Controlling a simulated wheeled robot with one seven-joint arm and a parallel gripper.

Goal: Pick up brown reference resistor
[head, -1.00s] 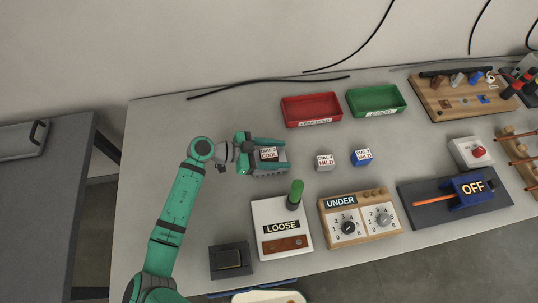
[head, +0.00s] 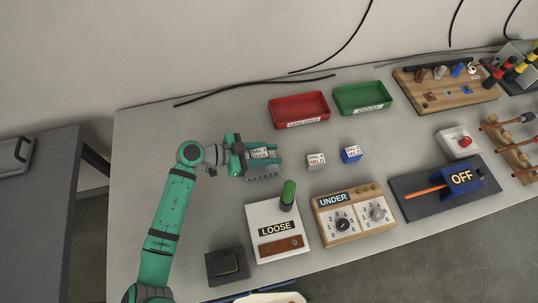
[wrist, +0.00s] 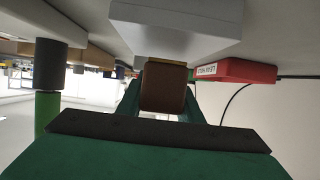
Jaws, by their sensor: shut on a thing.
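A brown block, the brown resistor (wrist: 163,88), sits between the two fingers of my gripper (wrist: 163,100) in the wrist view. The fingers are shut on its sides. In the head view my gripper (head: 262,159) is at the left part of the bench, with a white label that reads partly as DIAL between its fingers. The brown body is mostly hidden there by the label and fingers. A grey base (head: 263,178) shows just below the fingers, and a light grey form (wrist: 180,25) lies right against the block in the wrist view. I cannot tell whether they touch.
A grey labelled block (head: 316,162) and a blue one (head: 351,154) stand to the right. A red tray (head: 299,110) and a green tray (head: 362,98) lie behind. The LOOSE panel (head: 277,230) with its green post and the UNDER dial box (head: 353,214) stand in front.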

